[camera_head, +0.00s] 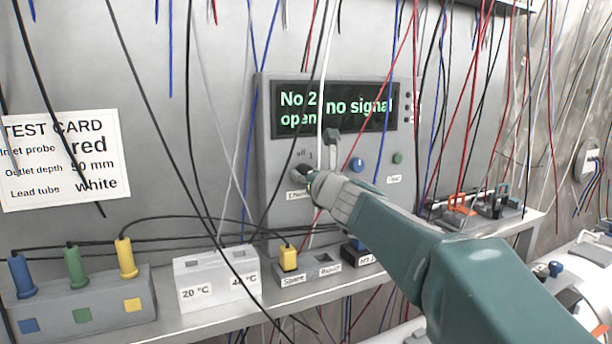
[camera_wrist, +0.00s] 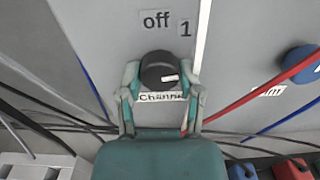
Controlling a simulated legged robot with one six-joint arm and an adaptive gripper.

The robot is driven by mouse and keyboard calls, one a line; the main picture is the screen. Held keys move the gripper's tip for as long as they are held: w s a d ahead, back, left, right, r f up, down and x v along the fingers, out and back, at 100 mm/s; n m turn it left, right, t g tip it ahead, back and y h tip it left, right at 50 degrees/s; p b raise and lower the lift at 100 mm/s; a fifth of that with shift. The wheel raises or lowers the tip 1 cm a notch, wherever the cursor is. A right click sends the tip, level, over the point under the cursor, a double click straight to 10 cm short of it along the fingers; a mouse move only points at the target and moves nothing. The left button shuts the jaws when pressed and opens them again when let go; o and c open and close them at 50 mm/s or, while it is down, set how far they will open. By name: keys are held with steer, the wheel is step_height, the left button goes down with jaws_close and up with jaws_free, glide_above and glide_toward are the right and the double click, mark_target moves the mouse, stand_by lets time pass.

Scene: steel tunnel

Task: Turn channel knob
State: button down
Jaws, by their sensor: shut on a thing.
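The channel knob (camera_wrist: 156,68) is round and black, with a short white mark at its right side in the wrist view. My gripper (camera_wrist: 161,82) is shut on it, one finger at each side. Labels "off" (camera_wrist: 156,20) and "1" (camera_wrist: 185,29) sit above the knob; the "Channel" label (camera_wrist: 160,97) below is partly hidden. In the head view my gripper (camera_head: 318,182) reaches the lower left of the grey instrument panel (camera_head: 264,135) and mostly hides the knob. The display (camera_head: 345,106) reads "No 2 open" and "no signal", with cables crossing it.
A blue knob (camera_head: 357,164) and a green button (camera_head: 397,158) lie right of my gripper. Several loose cables hang before the panel. Blue, green and yellow probes (camera_head: 126,258) stand in a grey block at left. A white 20 °C block (camera_head: 206,290) sits on the shelf.

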steer(key=shift+c, duration=1.3)
jaws_free()
steer(key=shift+a, duration=0.1)
steer(key=v, duration=1.1)
steer(key=shift+s, duration=0.4)
